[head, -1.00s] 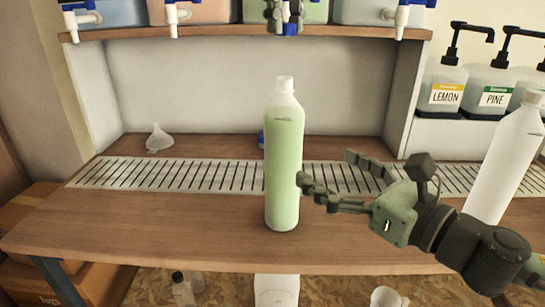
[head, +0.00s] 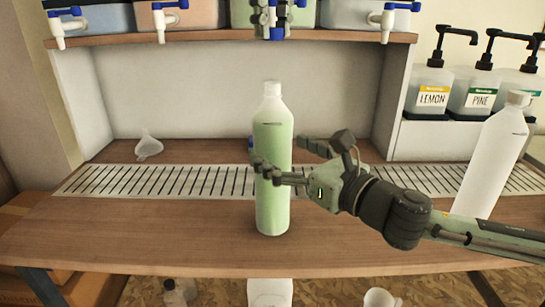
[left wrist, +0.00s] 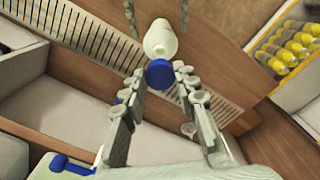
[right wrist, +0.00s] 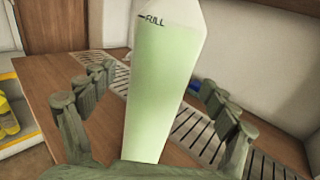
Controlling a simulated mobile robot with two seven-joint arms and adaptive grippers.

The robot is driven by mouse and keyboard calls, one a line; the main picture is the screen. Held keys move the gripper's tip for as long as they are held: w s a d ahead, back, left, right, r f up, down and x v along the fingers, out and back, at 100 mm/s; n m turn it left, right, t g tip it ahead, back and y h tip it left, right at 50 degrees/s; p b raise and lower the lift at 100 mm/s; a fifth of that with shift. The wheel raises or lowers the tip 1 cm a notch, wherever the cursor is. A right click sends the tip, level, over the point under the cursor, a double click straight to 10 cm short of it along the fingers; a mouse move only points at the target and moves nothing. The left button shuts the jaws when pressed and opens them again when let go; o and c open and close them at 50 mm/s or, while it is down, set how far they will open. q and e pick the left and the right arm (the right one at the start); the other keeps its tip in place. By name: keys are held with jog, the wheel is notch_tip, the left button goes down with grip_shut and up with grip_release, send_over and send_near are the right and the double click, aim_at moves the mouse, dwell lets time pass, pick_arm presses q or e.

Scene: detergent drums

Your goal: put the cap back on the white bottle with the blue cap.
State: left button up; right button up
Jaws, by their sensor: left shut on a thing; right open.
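The white translucent bottle (head: 271,205) stands upright on the wooden counter, filled with pale green liquid. Its neck (head: 272,89) is bare. In the right wrist view the bottle (right wrist: 158,90) shows a FULL mark. My left gripper (head: 270,22) is high above the bottle, shut on the blue cap (left wrist: 159,74). In the left wrist view the bottle's white top (left wrist: 160,40) shows just beyond the cap, apart from it in the head view. My right gripper (head: 283,155) is open around the bottle's middle, one finger in front; in the right wrist view a gap shows beside the fingers (right wrist: 158,98).
A shelf with several tap drums (head: 190,15) overhangs the counter's back. A funnel (head: 149,146) lies at left on the counter, near the slotted drain strip (head: 200,182). A second white bottle (head: 490,160) stands at right. Pump bottles (head: 431,88) stand behind it. The front left counter is clear.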

jog(key=shift+x, duration=1.5)
jog(key=c, duration=1.8)
pick_arm(q)
send_over(273, 101)
jog(key=w, duration=0.1)
jog(key=shift+w+f, duration=0.15)
jog(key=shift+f, duration=2.35)
jog(key=shift+f, duration=0.85)
jog(key=shift+f, duration=0.55)
